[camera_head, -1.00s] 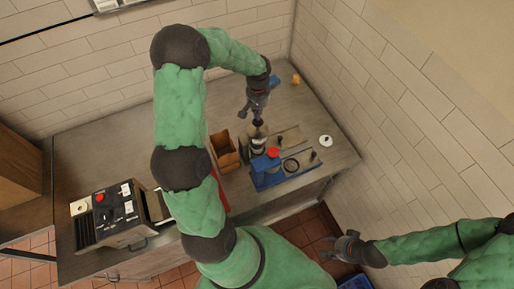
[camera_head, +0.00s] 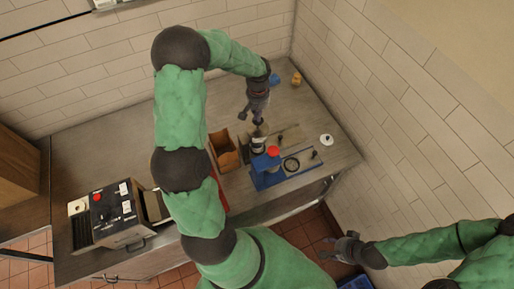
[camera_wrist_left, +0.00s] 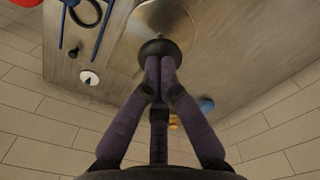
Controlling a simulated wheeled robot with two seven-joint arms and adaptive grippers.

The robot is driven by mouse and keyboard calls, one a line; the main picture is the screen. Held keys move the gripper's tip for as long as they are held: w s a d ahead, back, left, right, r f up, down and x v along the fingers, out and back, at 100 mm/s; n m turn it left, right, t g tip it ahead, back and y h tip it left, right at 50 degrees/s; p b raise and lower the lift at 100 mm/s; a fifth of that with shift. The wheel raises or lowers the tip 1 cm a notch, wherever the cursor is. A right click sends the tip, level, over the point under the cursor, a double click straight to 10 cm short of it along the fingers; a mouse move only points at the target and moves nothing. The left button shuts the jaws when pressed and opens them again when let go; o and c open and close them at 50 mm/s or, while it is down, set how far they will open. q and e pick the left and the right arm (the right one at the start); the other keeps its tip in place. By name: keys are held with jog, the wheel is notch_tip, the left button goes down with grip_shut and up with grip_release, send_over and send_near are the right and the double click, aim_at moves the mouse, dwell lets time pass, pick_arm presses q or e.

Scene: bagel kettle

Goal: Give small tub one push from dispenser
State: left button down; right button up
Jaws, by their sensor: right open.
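The dispenser (camera_head: 258,144) looks like an upright cylinder with a dark band, standing behind the blue stand. In the left wrist view its round metal top (camera_wrist_left: 178,16) carries a black knob (camera_wrist_left: 160,46). My left gripper (camera_head: 258,121) is directly above it, pointing down. In the left wrist view its fingers (camera_wrist_left: 160,68) are together, with the tips at the knob; whether they press on it is unclear. My right gripper (camera_head: 345,246) is open and empty, off the counter's front right edge. I cannot pick out the small tub with certainty.
A blue stand (camera_head: 262,181) with a red top (camera_head: 273,151) is close in front of the dispenser. A brown box (camera_head: 224,149) is to its left, a white lid (camera_head: 326,140) to its right. Tiled walls close the back and right.

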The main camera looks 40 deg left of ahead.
pick_arm(q)
jog(key=shift+f+b, duration=1.3)
jog(key=shift+f, duration=0.4)
jog(key=shift+s+r, duration=0.1)
jog(key=shift+r, duration=0.05)
jog(key=shift+r+p, duration=1.45)
jog(key=shift+r, duration=1.1)
jog(key=shift+r, duration=0.1)
notch_tip(320, 180, up, 6)
jog(key=p, duration=0.3)
